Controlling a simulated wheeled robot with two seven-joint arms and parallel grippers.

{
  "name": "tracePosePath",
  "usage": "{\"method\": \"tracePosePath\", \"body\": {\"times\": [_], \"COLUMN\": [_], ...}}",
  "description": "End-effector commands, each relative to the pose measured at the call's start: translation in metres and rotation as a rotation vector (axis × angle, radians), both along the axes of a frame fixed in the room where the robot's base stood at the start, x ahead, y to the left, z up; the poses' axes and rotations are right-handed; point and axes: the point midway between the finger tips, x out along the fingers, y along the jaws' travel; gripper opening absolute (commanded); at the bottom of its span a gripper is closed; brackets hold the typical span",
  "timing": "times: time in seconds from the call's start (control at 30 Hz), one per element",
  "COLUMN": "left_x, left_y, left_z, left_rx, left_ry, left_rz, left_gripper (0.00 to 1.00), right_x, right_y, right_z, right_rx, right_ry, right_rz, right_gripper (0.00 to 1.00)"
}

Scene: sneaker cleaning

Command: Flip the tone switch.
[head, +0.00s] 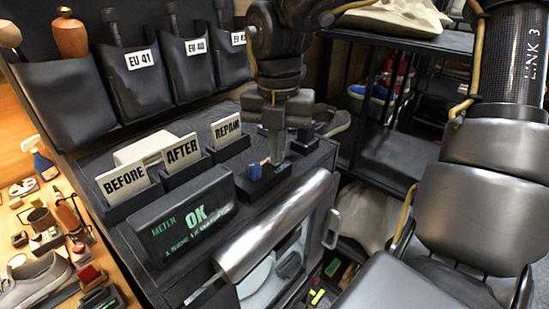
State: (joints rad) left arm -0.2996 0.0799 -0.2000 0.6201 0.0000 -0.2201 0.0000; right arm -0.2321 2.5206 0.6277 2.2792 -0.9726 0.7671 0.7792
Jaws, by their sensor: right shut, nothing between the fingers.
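What looks like the tone switch (256,170) is a small blue piece with a brown part beside it, set in a low black block on top of the dark cabinet. My right gripper (275,158) points down just to the right of the blue piece, close to it. Its fingers are shut and empty. I cannot tell whether the fingertips touch the block, and they hide part of it. My left gripper is not in view.
A meter (184,215) reading OK stands at the front of the cabinet (122,241). Cards marked BEFORE (123,181), AFTER (181,149) and REPAIR (226,129) stand behind it. A silver curved bar (277,225) runs along the front. Black pouches (136,85) hang behind.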

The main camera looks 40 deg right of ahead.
Motion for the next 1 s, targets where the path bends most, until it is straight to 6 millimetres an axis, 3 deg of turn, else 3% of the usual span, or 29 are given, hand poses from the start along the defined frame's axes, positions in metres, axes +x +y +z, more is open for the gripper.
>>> {"method": "tracePosePath", "body": {"times": [0.17,1.0], "left_x": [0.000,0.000], "left_y": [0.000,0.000], "left_z": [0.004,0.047], "left_rx": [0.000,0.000], "left_ry": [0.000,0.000], "left_rz": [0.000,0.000], "left_gripper": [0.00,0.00], "right_x": [-0.001,0.000], "right_y": [0.000,0.000], "right_z": [0.004,0.070], "right_rx": [0.000,0.000], "right_ry": [0.004,0.003], "right_rz": [0.001,0.001], "right_gripper": [0.00,0.00]}}
